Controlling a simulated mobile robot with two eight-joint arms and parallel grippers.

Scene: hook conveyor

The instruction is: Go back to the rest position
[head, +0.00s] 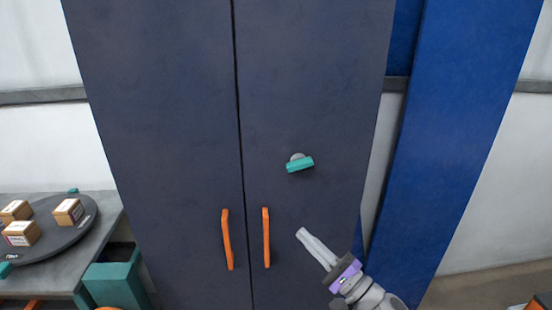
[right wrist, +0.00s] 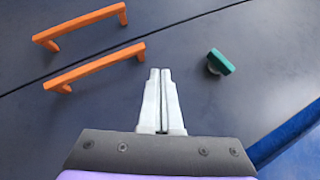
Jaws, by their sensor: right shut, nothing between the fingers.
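My right gripper (head: 301,233) is in front of the right door of a dark grey cabinet (head: 170,110). Its fingers are shut and empty, and they also show in the right wrist view (right wrist: 160,72). It is to the right of the right orange handle (head: 266,238) and below a teal knob (head: 300,163), apart from both. The left orange handle (head: 227,240) is on the other door. In the right wrist view, the two handles are at the upper left and the teal knob (right wrist: 221,62) is to the right of the fingertips. Both doors are closed. My left gripper is not in view.
A grey table (head: 105,215) at the left carries a dark round tray (head: 62,235) with several small boxes. A teal bin (head: 112,280) stands beside the cabinet. A blue post (head: 460,130) rises at the right. Floor shows at the lower right.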

